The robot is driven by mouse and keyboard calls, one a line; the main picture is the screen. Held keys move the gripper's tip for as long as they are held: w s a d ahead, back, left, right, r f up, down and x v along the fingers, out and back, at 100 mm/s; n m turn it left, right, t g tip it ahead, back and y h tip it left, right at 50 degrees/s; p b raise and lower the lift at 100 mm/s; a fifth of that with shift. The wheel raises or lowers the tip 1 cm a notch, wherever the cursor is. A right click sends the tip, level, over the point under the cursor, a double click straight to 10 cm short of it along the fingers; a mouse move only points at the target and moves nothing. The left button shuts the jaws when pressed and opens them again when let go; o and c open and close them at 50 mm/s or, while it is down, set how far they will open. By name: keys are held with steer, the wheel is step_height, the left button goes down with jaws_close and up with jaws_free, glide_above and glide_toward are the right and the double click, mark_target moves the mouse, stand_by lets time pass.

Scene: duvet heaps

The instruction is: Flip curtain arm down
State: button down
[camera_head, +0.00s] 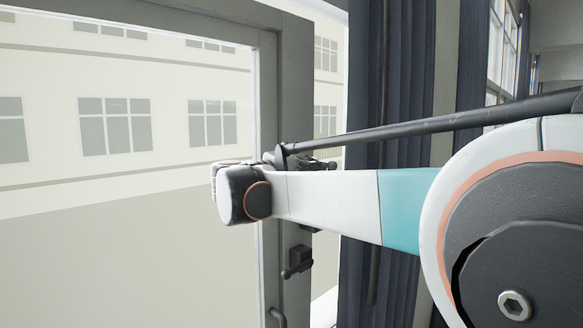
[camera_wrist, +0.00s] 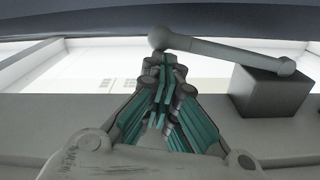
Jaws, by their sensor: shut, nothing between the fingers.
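A grey lever with a ball end (camera_wrist: 225,50), apparently the curtain arm, is mounted on a square block (camera_wrist: 268,92) in the wrist view. It reaches left from the block, nearly level in that picture. My gripper (camera_wrist: 165,66) is shut and empty, with its teal-lined fingers pointing at the ball end. I cannot tell whether the fingertips touch it. In the head view, a small dark block with a lever (camera_head: 299,258) sits on the grey frame; I cannot tell if it is the same one. My arm hides most of the gripper there.
A grey-framed glass door or window (camera_head: 290,90) fills the left of the head view, with a pale building outside. Dark curtains (camera_head: 408,90) hang right of the frame, behind my arm. A curved handle (camera_head: 279,317) shows low on the frame.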

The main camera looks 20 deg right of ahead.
steer(key=shift+s+d, duration=0.1)
steer(key=shift+s, duration=0.1)
steer(key=s+d+f+m+b, duration=0.2)
steer(key=s+f+m+b, duration=0.2)
steer(key=s+f+m, duration=0.2)
steer(key=s+d+f+m+b, duration=0.3)
steer(key=s+f+m+b, duration=0.1)
steer(key=s+m, duration=0.4)
steer(key=shift+f+b, duration=0.4)
steer(key=shift+f, duration=0.5)
steer(key=shift+f, duration=0.1)
